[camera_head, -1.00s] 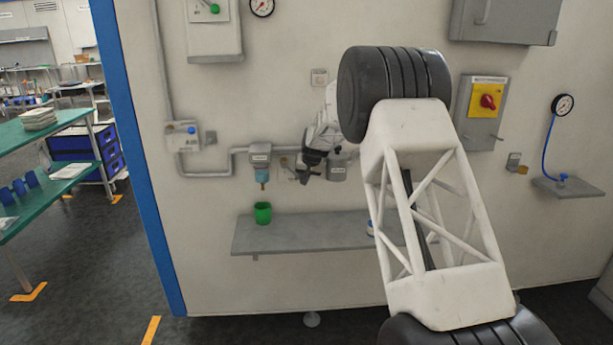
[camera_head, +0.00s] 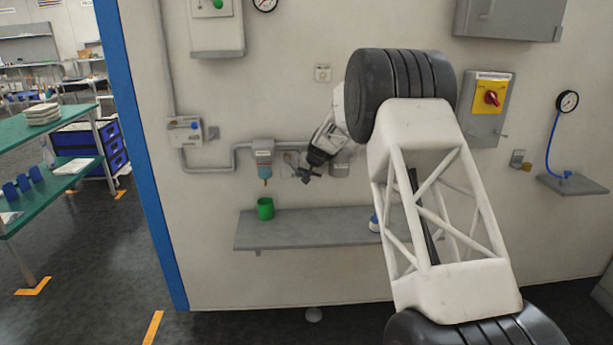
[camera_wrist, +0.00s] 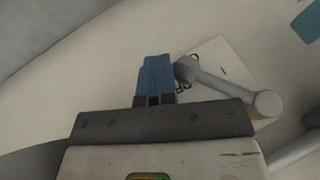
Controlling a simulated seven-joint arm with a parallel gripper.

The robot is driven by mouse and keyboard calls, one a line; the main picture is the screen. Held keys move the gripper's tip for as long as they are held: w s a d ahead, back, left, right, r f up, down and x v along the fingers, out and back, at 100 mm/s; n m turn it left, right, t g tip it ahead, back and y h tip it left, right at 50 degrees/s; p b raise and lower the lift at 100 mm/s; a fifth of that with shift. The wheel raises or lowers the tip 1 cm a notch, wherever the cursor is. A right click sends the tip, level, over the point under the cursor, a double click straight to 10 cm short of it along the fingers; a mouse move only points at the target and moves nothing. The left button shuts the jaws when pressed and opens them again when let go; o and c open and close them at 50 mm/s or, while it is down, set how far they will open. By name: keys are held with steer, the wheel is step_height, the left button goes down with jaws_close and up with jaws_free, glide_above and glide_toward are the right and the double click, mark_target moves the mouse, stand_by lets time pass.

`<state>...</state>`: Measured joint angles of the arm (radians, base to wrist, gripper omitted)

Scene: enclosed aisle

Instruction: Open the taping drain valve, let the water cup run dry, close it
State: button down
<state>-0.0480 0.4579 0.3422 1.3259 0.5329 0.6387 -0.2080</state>
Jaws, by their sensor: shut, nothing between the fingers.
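A filter unit (camera_head: 263,148) with a small bluish bowl (camera_head: 264,172) hangs from the wall pipe in the head view. A brass-coloured tip shows under the bowl. In the wrist view my blue fingers (camera_wrist: 157,78) are together and empty. A grey lever (camera_wrist: 225,88) crosses beside their right side; I cannot tell whether they touch. A white label (camera_wrist: 212,65) with partly hidden lettering lies behind it. The water level is too small to read.
A grey shelf (camera_head: 310,230) runs along the wall, with a blue-and-white item (camera_head: 374,222) partly behind my arm. A yellow panel with a red knob (camera_head: 491,97) is to the right.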

steer(key=shift+a+f, duration=1.05)
steer(key=shift+a, duration=0.2)
stand_by(0.5)
steer(key=shift+r, duration=0.2)
steer(key=shift+r, duration=0.75)
steer(key=shift+r, duration=0.2)
steer(key=v, duration=0.7)
steer(key=shift+s, duration=0.15)
steer(key=shift+d+f, duration=0.15)
steer(key=shift+f, duration=0.05)
